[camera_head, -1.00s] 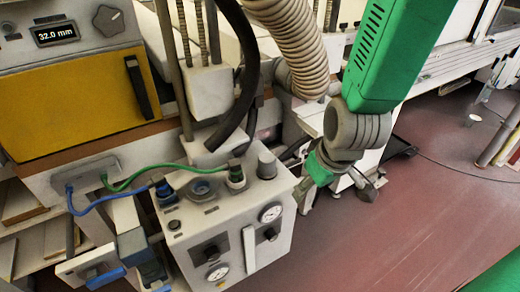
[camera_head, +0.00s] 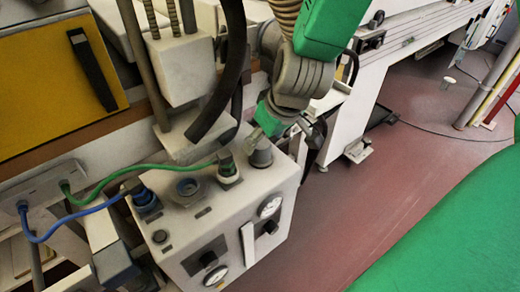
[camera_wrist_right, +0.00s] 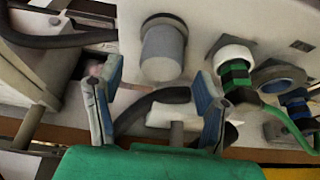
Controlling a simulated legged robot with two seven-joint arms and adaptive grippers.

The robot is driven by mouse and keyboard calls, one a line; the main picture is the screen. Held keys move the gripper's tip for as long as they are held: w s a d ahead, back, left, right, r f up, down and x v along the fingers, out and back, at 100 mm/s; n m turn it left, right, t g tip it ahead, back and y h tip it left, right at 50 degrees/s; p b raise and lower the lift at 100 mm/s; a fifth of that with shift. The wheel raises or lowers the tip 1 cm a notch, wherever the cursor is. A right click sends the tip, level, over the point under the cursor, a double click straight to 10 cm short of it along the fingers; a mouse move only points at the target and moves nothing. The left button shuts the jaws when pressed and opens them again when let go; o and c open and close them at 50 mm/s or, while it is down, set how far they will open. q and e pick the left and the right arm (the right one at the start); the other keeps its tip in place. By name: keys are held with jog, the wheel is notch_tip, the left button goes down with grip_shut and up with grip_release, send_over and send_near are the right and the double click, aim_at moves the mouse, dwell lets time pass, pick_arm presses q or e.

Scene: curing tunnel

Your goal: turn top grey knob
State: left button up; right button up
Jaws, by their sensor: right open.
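The top grey knob (camera_head: 261,152) is a short upright cylinder on the top face of a light grey control box (camera_head: 212,225), near its back right corner. In the right wrist view the knob (camera_wrist_right: 163,52) shows ahead, between the two fingers. My right gripper (camera_head: 272,128) is just above and behind the knob in the head view, and partly overlaps its surroundings. In the wrist view the right gripper (camera_wrist_right: 158,75) is open, with a blue-grey finger on each side and a gap to the knob on both sides. I cannot tell exact depth. My left gripper is not in view.
Beside the knob stands a green-collared connector (camera_head: 228,168) with a green hose (camera_head: 125,172). A blue ring socket (camera_head: 188,188) and a blue plug (camera_head: 146,200) sit further left. A thick black hose (camera_head: 228,90) hangs behind. The red floor (camera_head: 370,210) to the right is clear.

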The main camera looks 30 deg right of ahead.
aim_at(261, 144)
jog(key=shift+b+x, duration=0.4)
jog(key=shift+x, duration=1.4)
jog(key=shift+a, duration=0.1)
jog(key=c, duration=1.2)
jog(key=shift+o, duration=0.3)
jog(key=m+p, duration=0.1)
jog(key=p, duration=0.1)
jog(key=m+h+p, duration=0.1)
jog(key=m+p, duration=0.1)
jog(key=shift+r+p, duration=0.25)
jog(key=shift+p, duration=0.05)
jog(key=shift+f+m+h+p, duration=0.1)
jog(key=shift+m+h+p, duration=0.2)
jog(key=shift+m+p, duration=0.3)
jog(key=shift+f, duration=0.15)
jog(key=o, duration=1.1)
